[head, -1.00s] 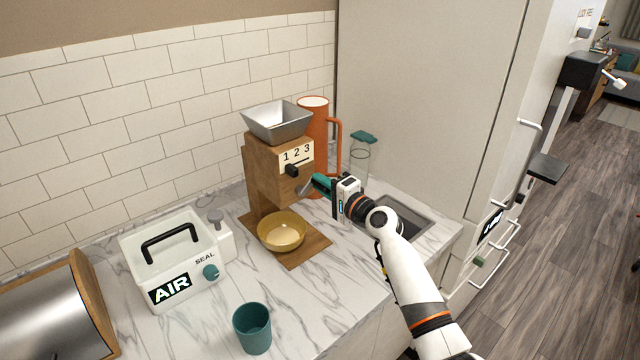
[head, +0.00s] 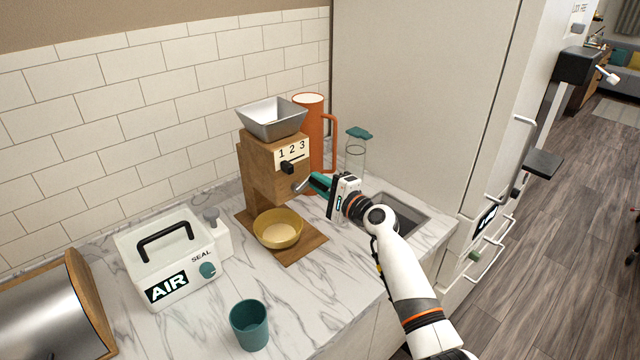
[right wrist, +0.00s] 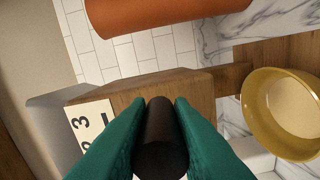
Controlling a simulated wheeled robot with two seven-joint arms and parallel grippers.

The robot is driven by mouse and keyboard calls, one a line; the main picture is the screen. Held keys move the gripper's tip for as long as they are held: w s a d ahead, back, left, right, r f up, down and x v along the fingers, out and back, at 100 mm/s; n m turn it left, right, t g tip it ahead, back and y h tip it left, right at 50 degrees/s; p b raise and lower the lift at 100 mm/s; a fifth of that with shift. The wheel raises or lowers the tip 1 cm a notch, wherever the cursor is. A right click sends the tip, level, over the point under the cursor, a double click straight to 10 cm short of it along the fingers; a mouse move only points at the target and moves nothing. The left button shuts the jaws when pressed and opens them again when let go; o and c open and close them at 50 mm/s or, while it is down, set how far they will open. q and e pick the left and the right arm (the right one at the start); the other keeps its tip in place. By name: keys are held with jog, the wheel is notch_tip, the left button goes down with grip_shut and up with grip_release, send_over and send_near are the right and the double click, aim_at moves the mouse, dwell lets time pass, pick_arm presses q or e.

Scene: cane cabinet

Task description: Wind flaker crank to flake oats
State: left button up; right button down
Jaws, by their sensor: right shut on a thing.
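The flaker (head: 265,178) is a wooden mill on the counter with a metal hopper (head: 272,121) on top and a 1-2-3 dial plate (head: 293,150) on its face. Its metal crank arm (head: 301,185) sticks out from the front. My right gripper (head: 321,183) is shut on the dark crank handle (right wrist: 160,145), which lies between the green fingers in the right wrist view. A yellow bowl (head: 277,242) with pale contents stands on the flaker's wooden base; it also shows in the right wrist view (right wrist: 252,112). My left gripper is not in view.
An orange jug (head: 310,130) and a glass jar with a teal lid (head: 358,133) stand behind. A sink (head: 400,212) is right of my gripper. A white sealer box (head: 140,265) and a teal cup (head: 249,326) stand front left. A tall cabinet rises at right.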

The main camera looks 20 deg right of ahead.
jog(key=c, duration=1.3)
grip_release()
jog(key=shift+s, duration=0.1)
jog(key=b+v, duration=0.2)
jog(key=v, duration=0.9)
jog(key=shift+s+d, duration=0.15)
jog(key=shift+s, duration=0.25)
